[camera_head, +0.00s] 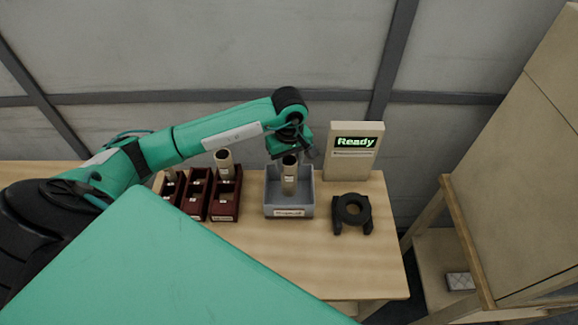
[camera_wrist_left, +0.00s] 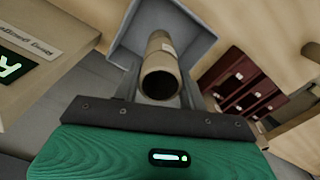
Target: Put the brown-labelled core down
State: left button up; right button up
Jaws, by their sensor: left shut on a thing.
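My left gripper (camera_head: 289,158) is shut on a tan cardboard core (camera_head: 289,182), which also shows in the left wrist view (camera_wrist_left: 160,72). The core is a hollow tube, roughly upright, with its open top end between the fingers. It is over or inside the grey bin (camera_head: 294,212), which has a white label on its front. I cannot tell whether the core's lower end touches the bin floor. A small pale label shows on the core, its colour too small to be sure of. My right gripper is not in view.
Dark red bins (camera_head: 225,211) stand left of the grey bin, with tan cores (camera_head: 224,162) standing up from some. A black ring-shaped object (camera_head: 352,212) lies to the right. Behind it a beige box (camera_head: 354,152) displays "Ready". The table front (camera_head: 300,255) is clear.

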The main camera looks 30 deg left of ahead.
aim_at(289, 177)
pick_arm(q)
jog(key=shift+f, duration=0.3)
notch_tip(289, 177, down, 3)
jog(key=shift+f+p, duration=0.1)
jog(key=shift+p, duration=0.55)
jog(key=shift+f, duration=0.1)
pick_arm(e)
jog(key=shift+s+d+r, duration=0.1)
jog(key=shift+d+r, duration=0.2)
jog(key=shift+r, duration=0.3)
pick_arm(q)
jog(key=shift+f+b, duration=0.35)
jog(key=shift+b, duration=0.15)
jog(key=o, duration=0.8)
jog(key=shift+c, duration=0.2)
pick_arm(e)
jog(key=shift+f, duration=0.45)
pick_arm(q)
jog(key=shift+r, duration=0.1)
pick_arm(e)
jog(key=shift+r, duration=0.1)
